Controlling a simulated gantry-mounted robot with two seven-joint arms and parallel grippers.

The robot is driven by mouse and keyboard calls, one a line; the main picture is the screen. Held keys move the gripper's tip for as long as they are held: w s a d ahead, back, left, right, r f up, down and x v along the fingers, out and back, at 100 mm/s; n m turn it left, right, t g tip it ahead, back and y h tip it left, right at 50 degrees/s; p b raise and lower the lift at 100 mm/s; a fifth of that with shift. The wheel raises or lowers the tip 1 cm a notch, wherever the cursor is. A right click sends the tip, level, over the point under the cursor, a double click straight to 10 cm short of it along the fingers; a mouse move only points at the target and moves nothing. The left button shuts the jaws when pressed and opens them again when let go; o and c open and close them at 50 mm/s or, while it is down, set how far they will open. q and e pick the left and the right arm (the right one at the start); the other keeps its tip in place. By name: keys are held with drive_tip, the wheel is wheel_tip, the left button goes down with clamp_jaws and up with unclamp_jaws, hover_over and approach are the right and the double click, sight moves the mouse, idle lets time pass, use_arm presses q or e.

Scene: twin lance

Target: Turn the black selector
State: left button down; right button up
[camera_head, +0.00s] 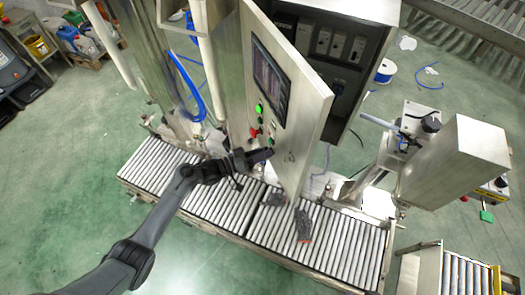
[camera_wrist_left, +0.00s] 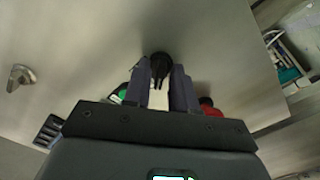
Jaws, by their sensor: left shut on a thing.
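The black selector (camera_wrist_left: 160,64) sits on the grey metal cabinet door (camera_wrist_left: 90,50), between the two fingertips of my left gripper (camera_wrist_left: 160,82) in the left wrist view. The gripper is shut on it; the fingers hide its sides. In the head view my left gripper (camera_head: 262,156) is at the lower part of the door (camera_head: 299,120), below the buttons, and hides the selector there. A green button (camera_head: 258,108) and a red button (camera_head: 252,132) show above it. My right gripper is not in view.
The door stands open from the cabinet (camera_head: 345,15) and carries a dark screen (camera_head: 269,80). A roller conveyor (camera_head: 225,203) runs below, with dark glove-like items (camera_head: 304,225) on it. A metal latch (camera_wrist_left: 21,77) protrudes from the door. Green floor is open at lower left.

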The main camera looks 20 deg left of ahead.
use_arm(q)
drive_tip(key=shift+n+p, duration=0.3)
drive_tip(key=shift+n, duration=0.6)
drive_tip(key=c, duration=1.2)
unclamp_jaws()
drive_tip(key=shift+b+v, duration=0.7)
drive_tip(key=shift+v, duration=4.65)
